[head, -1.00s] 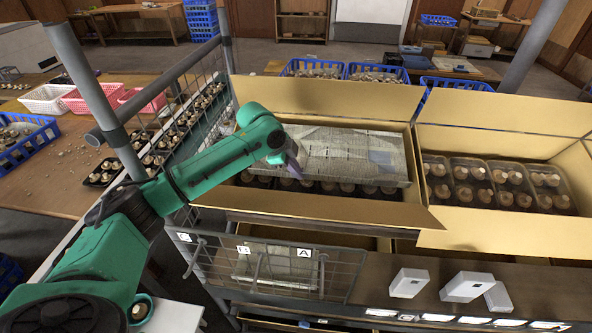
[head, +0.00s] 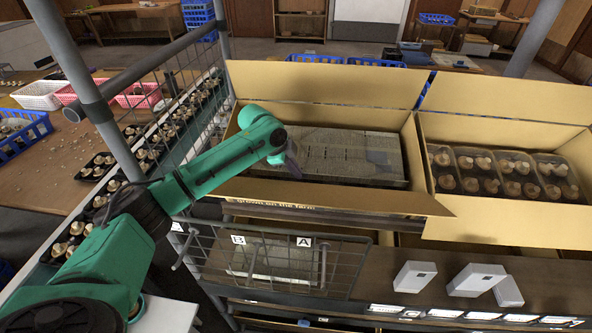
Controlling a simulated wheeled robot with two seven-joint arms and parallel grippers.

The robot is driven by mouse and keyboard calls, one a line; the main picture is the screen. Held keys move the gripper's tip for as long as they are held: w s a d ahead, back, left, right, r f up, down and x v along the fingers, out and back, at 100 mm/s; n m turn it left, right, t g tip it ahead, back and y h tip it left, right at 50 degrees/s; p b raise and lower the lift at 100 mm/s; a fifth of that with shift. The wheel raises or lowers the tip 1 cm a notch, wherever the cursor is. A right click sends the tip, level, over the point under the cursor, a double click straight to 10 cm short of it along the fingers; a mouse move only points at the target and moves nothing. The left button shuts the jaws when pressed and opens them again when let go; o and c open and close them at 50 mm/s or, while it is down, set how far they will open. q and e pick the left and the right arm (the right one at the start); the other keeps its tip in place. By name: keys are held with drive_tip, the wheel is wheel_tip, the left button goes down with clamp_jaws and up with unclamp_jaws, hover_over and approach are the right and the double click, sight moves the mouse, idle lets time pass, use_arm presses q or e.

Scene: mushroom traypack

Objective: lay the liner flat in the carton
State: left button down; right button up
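The liner (head: 350,155), a grey printed sheet, lies roughly level inside the left open carton (head: 322,90). It covers most of the opening, and no mushrooms show in front of it now. My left gripper (head: 292,163) is inside the carton at the liner's left part, its fingers pointing down and seen nearly edge-on. Whether the fingers are open or shut on the sheet cannot be made out. My arm hides the carton's left part. My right gripper is out of view.
A second open carton (head: 500,90) at the right holds black trays of mushrooms (head: 505,175). A wire basket (head: 270,262) with another flat sheet hangs in front. White boxes (head: 475,280) stand at the front right. A metal post and mesh stand left.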

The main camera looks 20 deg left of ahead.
use_arm(q)
drive_tip(key=shift+f, duration=0.3)
drive_tip(key=c, duration=1.5)
unclamp_jaws()
drive_tip(key=shift+f, duration=0.1)
drive_tip(key=o, duration=0.5)
